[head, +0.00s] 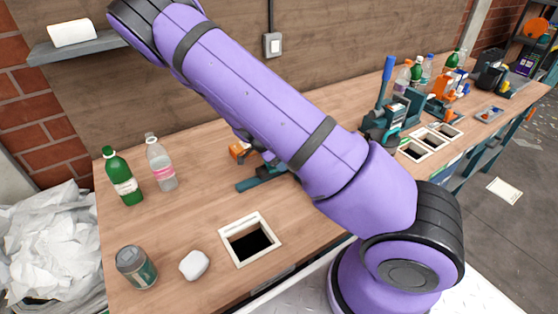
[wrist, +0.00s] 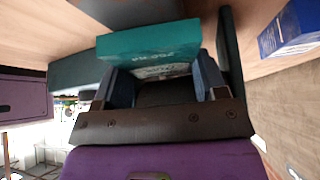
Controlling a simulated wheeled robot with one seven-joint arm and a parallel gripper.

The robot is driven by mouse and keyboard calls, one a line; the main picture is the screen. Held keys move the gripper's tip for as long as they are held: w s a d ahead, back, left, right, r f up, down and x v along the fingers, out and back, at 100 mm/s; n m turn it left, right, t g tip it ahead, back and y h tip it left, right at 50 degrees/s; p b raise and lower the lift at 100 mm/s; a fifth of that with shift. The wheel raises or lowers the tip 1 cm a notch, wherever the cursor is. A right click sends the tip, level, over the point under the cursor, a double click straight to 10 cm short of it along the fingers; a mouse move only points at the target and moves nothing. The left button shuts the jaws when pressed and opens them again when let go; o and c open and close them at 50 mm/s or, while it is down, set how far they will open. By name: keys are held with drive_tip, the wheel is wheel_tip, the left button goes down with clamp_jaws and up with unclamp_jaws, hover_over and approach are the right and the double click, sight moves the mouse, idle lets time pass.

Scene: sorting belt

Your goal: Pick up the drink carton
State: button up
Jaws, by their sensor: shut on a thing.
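A blue carton (wrist: 290,28) shows at the upper right of the wrist view. On the wooden bench (head: 205,205) are a green bottle (head: 123,178), a clear bottle (head: 161,163), a can (head: 136,268), a white lump (head: 194,265) and a framed hole (head: 228,246).

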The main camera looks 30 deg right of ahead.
drive_tip(key=w+a, duration=0.1)
drive_tip(key=a, duration=0.5)
drive_tip(key=w+a, duration=0.1)
drive_tip(key=a, duration=0.4)
drive_tip(key=w+a, duration=0.1)
drive_tip(key=a, duration=0.5)
drive_tip(key=shift+w+a, duration=0.25)
drive_tip(key=shift+a, duration=0.1)
